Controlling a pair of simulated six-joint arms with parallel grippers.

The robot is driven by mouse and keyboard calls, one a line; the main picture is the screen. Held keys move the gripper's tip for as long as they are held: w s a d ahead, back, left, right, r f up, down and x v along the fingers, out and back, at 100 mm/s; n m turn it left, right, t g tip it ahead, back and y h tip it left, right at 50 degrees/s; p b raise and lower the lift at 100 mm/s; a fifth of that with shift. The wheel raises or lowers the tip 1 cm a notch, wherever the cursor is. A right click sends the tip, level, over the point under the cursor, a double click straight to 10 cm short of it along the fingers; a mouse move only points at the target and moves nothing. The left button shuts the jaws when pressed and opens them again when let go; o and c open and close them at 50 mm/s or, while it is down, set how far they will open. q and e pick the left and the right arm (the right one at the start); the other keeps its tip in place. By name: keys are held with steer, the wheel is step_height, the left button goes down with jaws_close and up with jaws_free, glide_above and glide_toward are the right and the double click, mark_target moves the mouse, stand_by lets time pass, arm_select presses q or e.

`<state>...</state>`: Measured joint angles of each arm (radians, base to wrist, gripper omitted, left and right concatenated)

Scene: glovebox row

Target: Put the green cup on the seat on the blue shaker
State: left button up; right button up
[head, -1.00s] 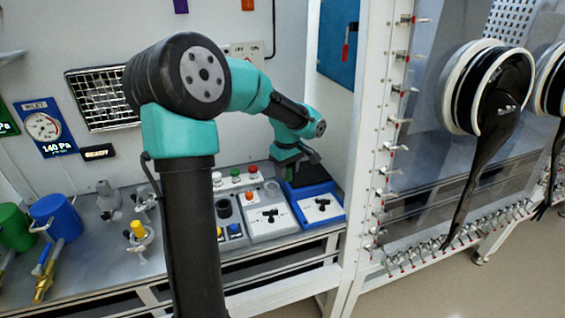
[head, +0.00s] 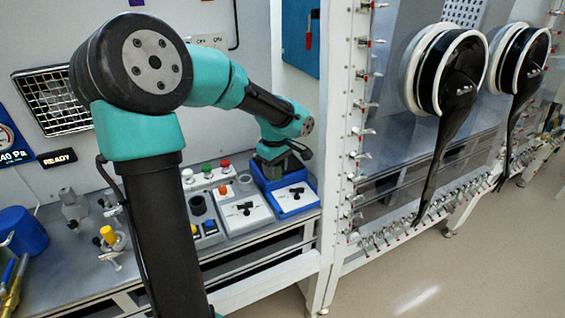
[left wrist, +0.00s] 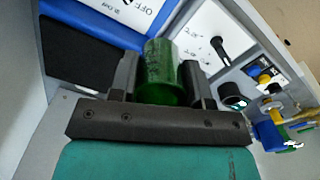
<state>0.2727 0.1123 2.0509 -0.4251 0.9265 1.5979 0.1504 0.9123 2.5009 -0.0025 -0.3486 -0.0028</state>
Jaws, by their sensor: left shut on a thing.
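The green cup (left wrist: 160,75) shows in the left wrist view, between the two fingers of my left gripper (left wrist: 165,85), which is shut on it. In the head view my left gripper (head: 283,164) is over the back part of the blue shaker (head: 300,203); the cup cannot be made out there. The blue shaker's front panel with black knobs faces out. In the left wrist view the blue shaker (left wrist: 97,22) is at the upper left, with a flat black seat (left wrist: 85,62) left of the cup. I cannot tell whether the cup touches anything below. My right gripper is not in view.
A white unit (head: 243,212) with black knobs stands just left of the blue shaker. Coloured buttons (head: 206,168) are behind it. A yellow-topped fitting (head: 108,236) and a blue container (head: 22,232) are farther left. A white frame post (head: 335,150) rises close on the right.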

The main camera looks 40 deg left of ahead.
arm_select(q)
steer(key=shift+w+d+r, duration=0.1)
steer(key=shift+d, duration=0.85)
steer(key=w+a, duration=0.3)
steer(key=a, duration=0.1)
steer(key=w+a+f, duration=0.1)
steer(key=w+a, duration=0.6)
steer(key=a, duration=0.1)
steer(key=shift+w+f, duration=0.3)
steer(key=shift+w, duration=0.05)
steer(key=shift+f, duration=1.75)
steer(key=shift+f, duration=0.15)
steer(key=o, duration=0.9)
